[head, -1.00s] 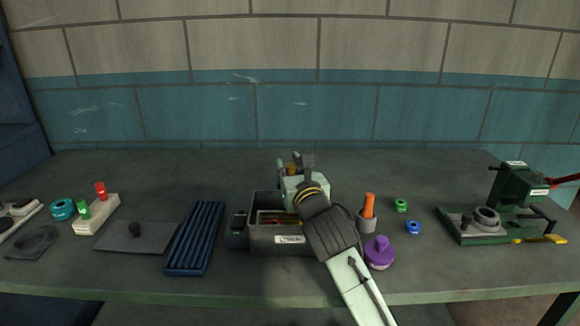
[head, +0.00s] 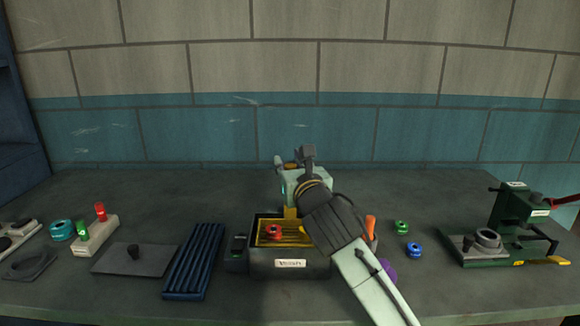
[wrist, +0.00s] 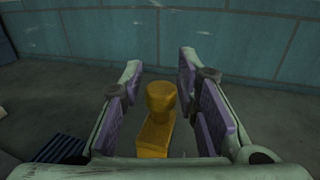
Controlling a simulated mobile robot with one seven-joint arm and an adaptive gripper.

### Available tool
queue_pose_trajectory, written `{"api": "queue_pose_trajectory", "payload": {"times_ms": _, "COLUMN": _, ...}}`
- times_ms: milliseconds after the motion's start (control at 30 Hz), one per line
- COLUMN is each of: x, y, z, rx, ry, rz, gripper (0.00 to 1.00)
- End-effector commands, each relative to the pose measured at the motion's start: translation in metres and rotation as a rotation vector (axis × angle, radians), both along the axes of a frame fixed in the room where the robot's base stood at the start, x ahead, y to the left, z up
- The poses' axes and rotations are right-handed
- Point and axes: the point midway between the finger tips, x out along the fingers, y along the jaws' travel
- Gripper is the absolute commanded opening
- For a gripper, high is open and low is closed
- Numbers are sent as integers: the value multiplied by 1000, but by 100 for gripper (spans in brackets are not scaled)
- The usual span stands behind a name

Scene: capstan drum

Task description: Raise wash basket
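The yellow wash basket (head: 263,239) sits high in a dark grey labelled tank (head: 290,268), its floor near the rim. A red ring-shaped part (head: 273,232) lies in it. A yellow upright (head: 291,213) rises from its back and is partly hidden by my gripper. My gripper (head: 292,166) is above the back of the tank. In the wrist view, a yellow round knob on a block (wrist: 161,98) stands between my purple-padded fingers (wrist: 160,95). A gap shows on both sides of the knob, so the fingers look open around it, not pressed on it.
A blue ribbed tray (head: 194,262) and a dark plate with a knob (head: 134,258) lie left of the tank. An orange-handled tool (head: 371,226) and a purple item (head: 390,272) are partly behind my arm. A green press (head: 515,225) stands at right.

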Motion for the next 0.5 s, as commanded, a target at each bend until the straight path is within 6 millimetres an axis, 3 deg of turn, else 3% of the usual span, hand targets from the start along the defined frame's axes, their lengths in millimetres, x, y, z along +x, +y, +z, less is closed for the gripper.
{"api": "queue_pose_trajectory", "payload": {"times_ms": 167, "x": 0, "y": 0, "z": -2, "rx": 0, "ry": 4, "rz": 0, "gripper": 42}}
{"api": "queue_pose_trajectory", "payload": {"times_ms": 500, "x": -3, "y": -1, "z": -3, "rx": -1, "ry": 6, "rz": -1, "gripper": 42}}
